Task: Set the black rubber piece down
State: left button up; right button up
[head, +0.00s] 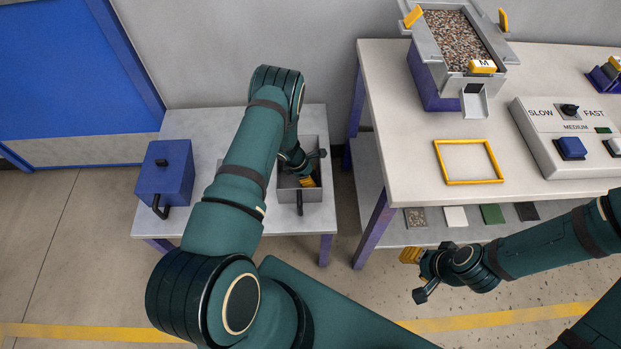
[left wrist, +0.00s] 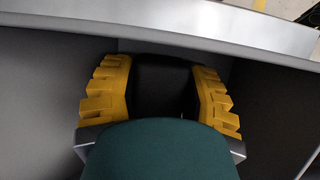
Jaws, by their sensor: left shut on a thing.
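My left gripper (head: 307,181) reaches down into an open grey bin (head: 300,195) on the low table. In the left wrist view its yellow ridged fingers (left wrist: 160,95) are shut on the black rubber piece (left wrist: 162,85), one finger on each side. The piece is inside the bin, close to a grey wall. Whether it touches the bin floor cannot be told.
A blue box (head: 165,174) with black handles stands left on the low table (head: 215,135). The higher table (head: 400,120) carries a gravel hopper (head: 455,40), a yellow frame (head: 468,182) and a speed control box (head: 570,135). Sample tiles (head: 492,214) lie on its lower shelf.

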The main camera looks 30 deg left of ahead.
pick_arm(q)
jog(key=shift+f, duration=0.1)
jog(key=o, duration=0.9)
jog(key=shift+a+r, duration=0.1)
jog(key=shift+r, duration=0.2)
jog(key=p+v, duration=0.2)
jog(key=v, duration=0.8)
jog(key=s+d+r+m, duration=0.4)
jog(key=s+d+m, duration=0.1)
jog(key=d+m, duration=0.2)
jog(key=s+d+r+m, duration=0.4)
jog(key=s+d+m, duration=0.2)
jog(key=d+m, duration=0.2)
jog(key=s+d+r+m, duration=0.4)
jog(key=s+d+m, duration=0.2)
jog(key=d+m, duration=0.1)
jog(key=shift+s+d+r+m+g+p, duration=0.1)
jog(key=shift+d+m+g+p, duration=0.1)
jog(key=shift+d, duration=0.15)
jog(key=shift+s+d+m+g+p, duration=0.1)
jog(key=shift+s+d+g, duration=0.1)
jog(key=shift+d, duration=0.15)
